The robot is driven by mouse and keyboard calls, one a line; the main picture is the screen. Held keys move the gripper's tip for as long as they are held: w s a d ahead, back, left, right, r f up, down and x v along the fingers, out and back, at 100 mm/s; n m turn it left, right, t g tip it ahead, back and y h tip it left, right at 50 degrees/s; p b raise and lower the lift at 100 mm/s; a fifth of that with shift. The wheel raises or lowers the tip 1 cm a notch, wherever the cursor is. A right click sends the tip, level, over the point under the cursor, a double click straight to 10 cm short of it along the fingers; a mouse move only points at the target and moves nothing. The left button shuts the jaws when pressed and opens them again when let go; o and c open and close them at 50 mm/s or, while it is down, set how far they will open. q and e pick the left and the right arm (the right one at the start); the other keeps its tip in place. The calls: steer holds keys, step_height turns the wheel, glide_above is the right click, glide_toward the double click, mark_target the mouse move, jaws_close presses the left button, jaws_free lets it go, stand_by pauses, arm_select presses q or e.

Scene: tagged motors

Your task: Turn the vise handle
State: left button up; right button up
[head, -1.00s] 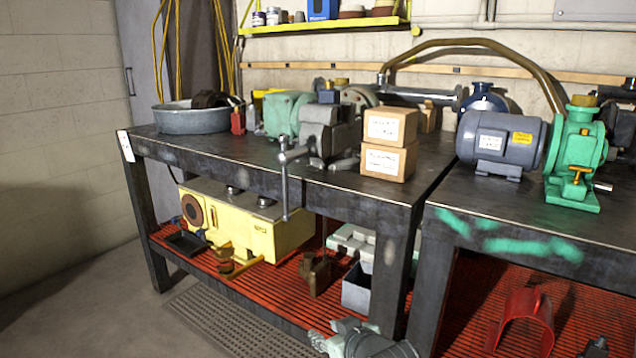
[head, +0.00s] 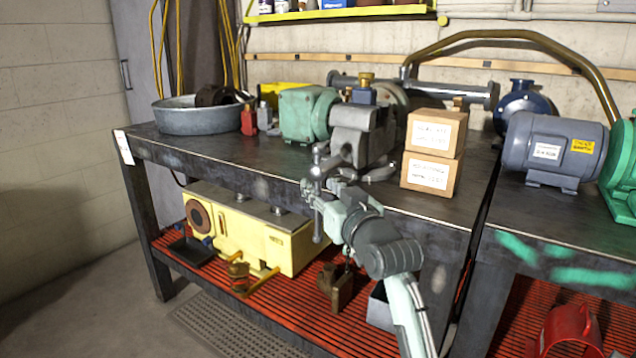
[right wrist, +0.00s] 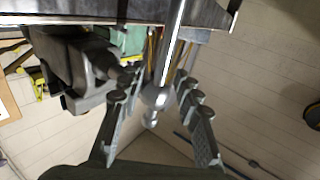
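The grey vise (head: 362,128) is mounted at the front edge of the dark workbench; its grey body (right wrist: 80,72) also shows at the left of the right wrist view. Its handle (head: 318,226) is a metal bar hanging roughly upright in front of the edge. My right gripper (head: 322,188) is at the handle, reaching up from the lower right. In the right wrist view, the fingers of my right gripper (right wrist: 157,90) are spread, one on each side of the handle (right wrist: 172,50) and its rounded hub. Gaps show on both sides. My left gripper is in neither view.
Two stacked cardboard boxes (head: 433,152) stand just right of the vise. A green machine (head: 298,113) and a metal basin (head: 193,117) stand to its left. A yellow machine (head: 245,229) sits on the red lower shelf. A grey motor (head: 553,146) is on the right bench.

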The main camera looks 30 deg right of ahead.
steer(key=shift+w+d, duration=0.2)
steer(key=shift+w, duration=0.7)
jaws_close()
